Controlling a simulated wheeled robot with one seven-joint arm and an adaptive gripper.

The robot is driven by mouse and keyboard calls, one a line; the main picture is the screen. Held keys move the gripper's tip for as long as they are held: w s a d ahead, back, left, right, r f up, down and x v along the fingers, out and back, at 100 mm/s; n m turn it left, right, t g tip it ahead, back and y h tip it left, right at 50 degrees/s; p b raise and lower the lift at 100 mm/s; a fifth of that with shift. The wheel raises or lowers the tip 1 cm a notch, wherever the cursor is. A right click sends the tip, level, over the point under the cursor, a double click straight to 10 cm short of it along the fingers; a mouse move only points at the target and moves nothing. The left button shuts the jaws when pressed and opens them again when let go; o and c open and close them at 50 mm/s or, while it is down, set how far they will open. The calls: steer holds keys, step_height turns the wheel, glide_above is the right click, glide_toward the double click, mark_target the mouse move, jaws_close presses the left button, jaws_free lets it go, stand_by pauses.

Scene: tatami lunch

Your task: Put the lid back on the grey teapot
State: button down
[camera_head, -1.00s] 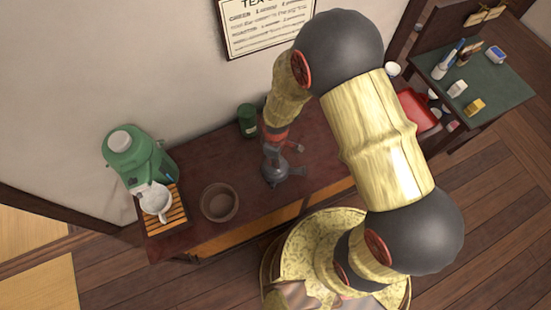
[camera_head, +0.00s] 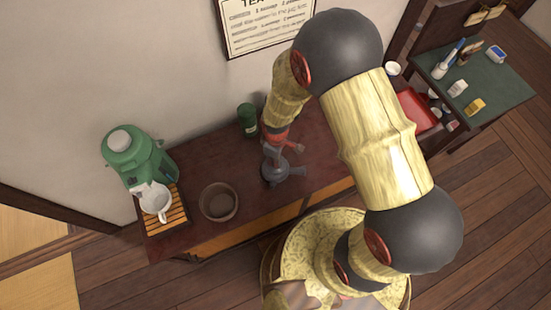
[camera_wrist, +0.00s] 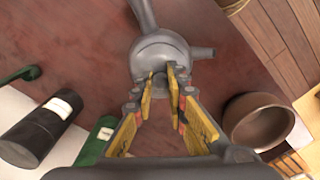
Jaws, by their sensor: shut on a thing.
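The grey teapot (camera_head: 290,172) stands on the dark red-brown counter, partly hidden behind my gripper in the head view. In the wrist view its round grey body (camera_wrist: 150,62) lies under my fingertips, with the side handle at the top and the short spout to the right. My gripper (camera_wrist: 172,82) is shut on the lid's small grey knob (camera_wrist: 159,75), right over the middle of the pot. The grey lid (camera_wrist: 160,52) looks centred over the pot's opening. I cannot tell whether it rests fully on the rim. My gripper (camera_head: 271,150) also shows in the head view, pointing down.
A brown bowl (camera_head: 231,204) stands left of the teapot. Beyond it are a slatted wooden tray (camera_head: 178,212), a white pitcher (camera_head: 154,199) and a green dispenser (camera_head: 127,150). A green canister (camera_head: 247,117) stands near the wall, with a dark canister (camera_wrist: 37,132) in the wrist view.

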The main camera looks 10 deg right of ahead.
steer(key=c, duration=1.7)
jaws_free()
steer(key=shift+o, duration=0.7)
steer(key=o, duration=0.3)
steer(key=shift+o, duration=0.2)
steer(key=shift+r, duration=0.1)
steer(key=shift+r+p, duration=2.5)
steer(key=shift+r, duration=0.95)
steer(key=shift+c, duration=0.6)
jaws_close()
